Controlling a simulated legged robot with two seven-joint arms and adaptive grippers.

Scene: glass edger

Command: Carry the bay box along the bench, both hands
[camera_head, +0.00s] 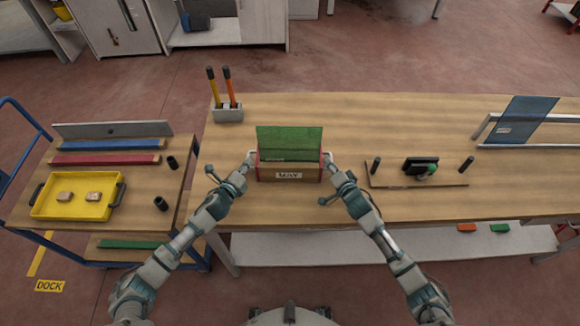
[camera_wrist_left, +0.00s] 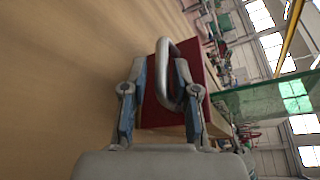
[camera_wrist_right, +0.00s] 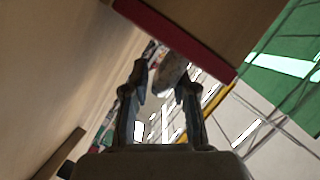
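The bay box (camera_head: 290,174) stands on the long bench, a wooden box with red ends, a front label and green panes upright in it. My left gripper (camera_head: 250,160) is at its left end. In the left wrist view, my left gripper's fingers (camera_wrist_left: 160,72) stand apart with a metal loop handle (camera_wrist_left: 164,80) on the red end (camera_wrist_left: 196,62) between them. My right gripper (camera_head: 329,162) is at the right end. In the right wrist view, my right gripper's fingers (camera_wrist_right: 152,78) are apart near the red edge (camera_wrist_right: 178,38). I cannot make out that handle clearly.
A wooden fixture (camera_head: 420,185) with black posts and a black-and-green tool lies right of the box. A blue pane (camera_head: 527,118) stands in a rack farther right. A tool holder (camera_head: 228,112) is behind left. A cart with a yellow tray (camera_head: 78,211) stands left.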

